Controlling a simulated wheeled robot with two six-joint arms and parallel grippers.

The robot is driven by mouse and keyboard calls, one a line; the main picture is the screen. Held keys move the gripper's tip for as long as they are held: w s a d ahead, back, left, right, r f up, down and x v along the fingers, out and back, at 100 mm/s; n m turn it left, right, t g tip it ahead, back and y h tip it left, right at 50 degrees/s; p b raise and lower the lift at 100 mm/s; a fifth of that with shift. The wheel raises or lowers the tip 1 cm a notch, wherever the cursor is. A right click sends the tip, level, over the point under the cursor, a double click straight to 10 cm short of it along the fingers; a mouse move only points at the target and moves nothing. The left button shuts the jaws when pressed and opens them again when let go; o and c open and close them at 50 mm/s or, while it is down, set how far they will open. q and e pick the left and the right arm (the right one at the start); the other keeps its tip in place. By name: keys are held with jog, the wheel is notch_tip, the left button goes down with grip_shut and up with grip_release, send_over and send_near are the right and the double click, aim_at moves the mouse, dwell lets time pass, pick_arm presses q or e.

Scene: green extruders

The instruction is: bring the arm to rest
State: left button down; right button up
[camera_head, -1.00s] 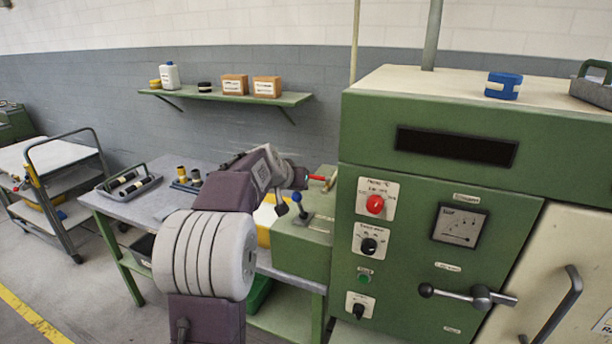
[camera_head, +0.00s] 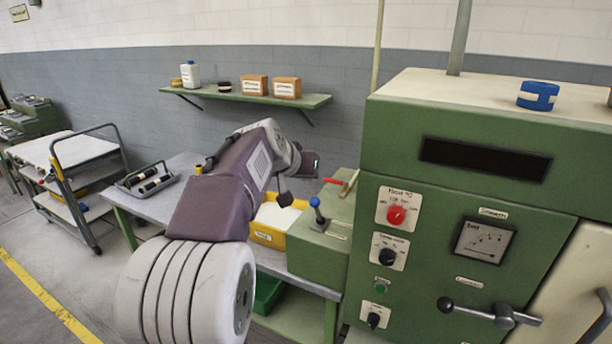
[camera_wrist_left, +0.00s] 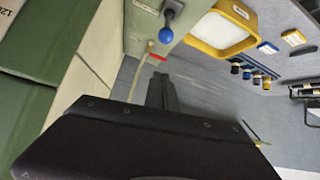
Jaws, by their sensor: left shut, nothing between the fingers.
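My left arm rises from the bottom of the head view, and its gripper (camera_head: 312,166) hangs over the grey bench, left of the green machine (camera_head: 465,160). In the left wrist view the dark gripper (camera_wrist_left: 162,92) is shut and empty, with its fingers narrow and together. It appears clear of the bench top and of the blue-knobbed lever (camera_head: 315,203), which also shows in the wrist view (camera_wrist_left: 166,36). My right gripper is in neither view.
A yellow bin (camera_head: 268,237) stands on the bench beside the lever. A red handle (camera_head: 333,181) lies close to the gripper in the picture. A shelf (camera_head: 225,95) with boxes hangs behind. A trolley (camera_head: 85,150) stands left. The floor at lower left is clear.

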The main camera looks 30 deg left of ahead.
pick_arm(q)
jog(key=s+d+f+m+g+h, duration=0.1)
jog(key=s+d+f+g, duration=0.15)
jog(key=d+f, duration=0.5)
jog(key=s+d+f+g+h, duration=0.1)
jog(key=s+d+f+g, duration=0.2)
jog(key=f, duration=0.8)
jog(key=s+d+f+m+g, duration=0.1)
jog(key=s+d+f, duration=0.2)
jog(key=s+f, duration=0.3)
jog(key=s+d+f+m+g, duration=0.1)
jog(key=s+d+f+g, duration=0.1)
jog(key=s+d+f, duration=0.2)
jog(key=s+f, duration=0.3)
jog(key=s, duration=0.2)
jog(key=shift+s+d+m, duration=0.3)
